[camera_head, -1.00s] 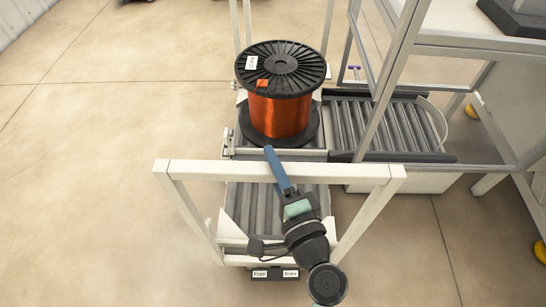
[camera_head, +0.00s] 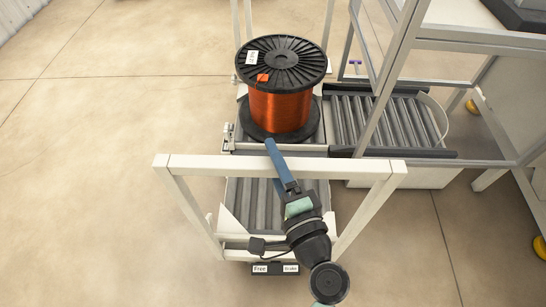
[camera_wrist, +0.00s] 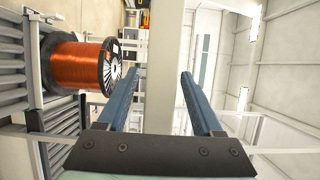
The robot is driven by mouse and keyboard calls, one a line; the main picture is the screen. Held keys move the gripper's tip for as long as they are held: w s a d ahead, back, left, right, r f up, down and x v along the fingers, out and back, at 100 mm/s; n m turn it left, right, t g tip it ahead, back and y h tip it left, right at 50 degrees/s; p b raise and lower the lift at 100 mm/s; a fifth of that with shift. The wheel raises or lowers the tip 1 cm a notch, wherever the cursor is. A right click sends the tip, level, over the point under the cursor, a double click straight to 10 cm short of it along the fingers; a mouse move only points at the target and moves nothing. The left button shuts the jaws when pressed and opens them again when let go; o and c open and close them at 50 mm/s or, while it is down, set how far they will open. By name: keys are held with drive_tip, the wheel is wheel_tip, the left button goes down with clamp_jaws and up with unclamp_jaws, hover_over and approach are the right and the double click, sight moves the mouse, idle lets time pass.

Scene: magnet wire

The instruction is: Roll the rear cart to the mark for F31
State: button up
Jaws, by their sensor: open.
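A white-framed cart with a grey roller deck (camera_head: 256,205) stands in front of me. Its white push bar (camera_head: 230,163) crosses the near end. A pedal plate (camera_head: 275,269) with "Free" and "Brake" labels sits low at its near end. My gripper (camera_head: 270,146) reaches to the bar from the near side, blue fingers pointing away. In the wrist view my gripper (camera_wrist: 160,88) is open, with a white bar (camera_wrist: 164,70) showing between its fingers; contact cannot be told. I see no mark labelled F31.
A copper wire spool (camera_head: 279,113) with black flanges stands upright beyond the push bar. A roller conveyor (camera_head: 385,121) inside a white machine frame is close on the right. Open concrete floor (camera_head: 90,190) lies on the left.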

drive_tip(key=b+v, duration=0.1)
drive_tip(key=v, duration=1.1)
drive_tip(key=shift+s, duration=0.25)
drive_tip(key=p+x, duration=1)
drive_tip(key=x, duration=0.4)
drive_tip(key=shift+w+d+p, duration=0.25)
drive_tip(key=shift+d+p, duration=0.05)
clamp_jaws()
